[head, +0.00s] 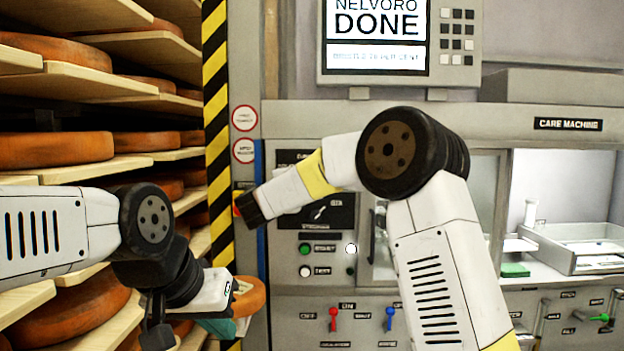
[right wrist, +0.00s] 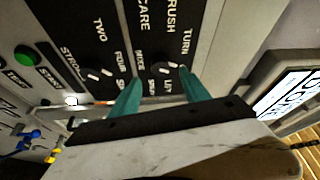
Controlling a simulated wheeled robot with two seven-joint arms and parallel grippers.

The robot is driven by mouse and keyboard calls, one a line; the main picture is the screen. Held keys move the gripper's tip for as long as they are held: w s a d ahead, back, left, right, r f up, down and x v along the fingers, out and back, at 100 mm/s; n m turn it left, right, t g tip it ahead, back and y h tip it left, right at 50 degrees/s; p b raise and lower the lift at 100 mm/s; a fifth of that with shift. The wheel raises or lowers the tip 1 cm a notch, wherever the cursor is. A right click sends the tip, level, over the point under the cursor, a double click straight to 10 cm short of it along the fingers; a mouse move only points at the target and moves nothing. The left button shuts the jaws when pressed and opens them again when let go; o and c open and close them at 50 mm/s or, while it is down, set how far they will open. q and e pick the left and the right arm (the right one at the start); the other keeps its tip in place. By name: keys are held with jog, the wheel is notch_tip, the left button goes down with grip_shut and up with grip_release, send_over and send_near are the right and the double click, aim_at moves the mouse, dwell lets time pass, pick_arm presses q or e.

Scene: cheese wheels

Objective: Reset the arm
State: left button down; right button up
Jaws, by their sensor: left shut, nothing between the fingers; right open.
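My left gripper (head: 220,328) is low at the left of the head view, in front of the cheese shelves, with a teal fingertip showing beside a cheese wheel (head: 252,297). It is shut and holds nothing. My right arm bends across the care machine in the head view, and its gripper is not clear there. In the right wrist view my right gripper (right wrist: 159,78) is open and empty, its two teal fingers spread before the control panel (right wrist: 125,25). A dial (right wrist: 165,69) shows near the fingertips; contact cannot be told.
Shelves with several cheese wheels (head: 55,149) fill the left side, beside a striped post (head: 216,110). The screen (head: 376,36) reads "DONE". A green button (head: 305,249) and red and blue levers (head: 333,318) are on the machine. A clear tray (head: 585,243) stands at right.

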jog(key=shift+s+a+f, duration=0.1)
jog(key=shift+s+a, duration=0.1)
jog(key=shift+s, duration=0.3)
